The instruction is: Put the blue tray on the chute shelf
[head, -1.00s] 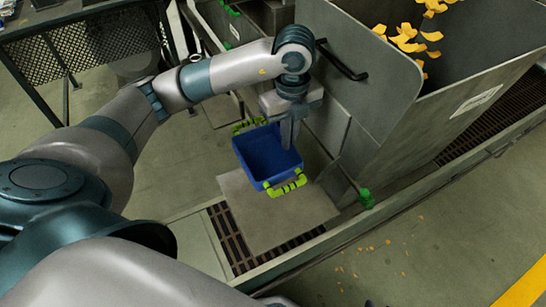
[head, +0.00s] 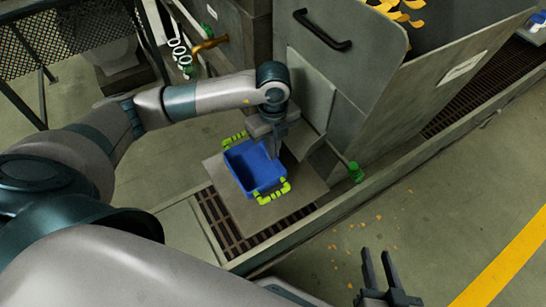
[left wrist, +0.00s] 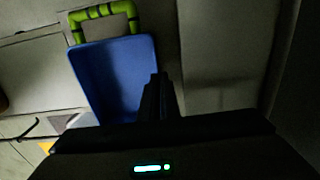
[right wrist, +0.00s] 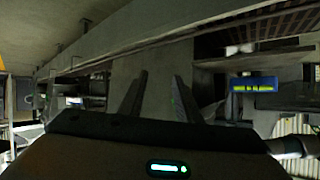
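The blue tray (head: 256,168), with yellow-green handles at two ends, is over the flat grey chute shelf (head: 292,207) beside the machine. I cannot tell whether it touches the shelf. My left gripper (head: 273,147) is at the tray's right-hand side wall; its fingers look closed together on that wall in the left wrist view (left wrist: 158,95), where the tray (left wrist: 112,75) and one handle show. My right gripper (head: 381,268) is open and empty over the floor. Its parted fingers show in the right wrist view (right wrist: 160,97), with a blue and yellow-green thing, probably the tray (right wrist: 253,86), off to the right.
The grey machine hopper (head: 345,50) with orange pieces stands just right of the tray, with a black handle (head: 320,30). A green knob (head: 356,172) is near the shelf.

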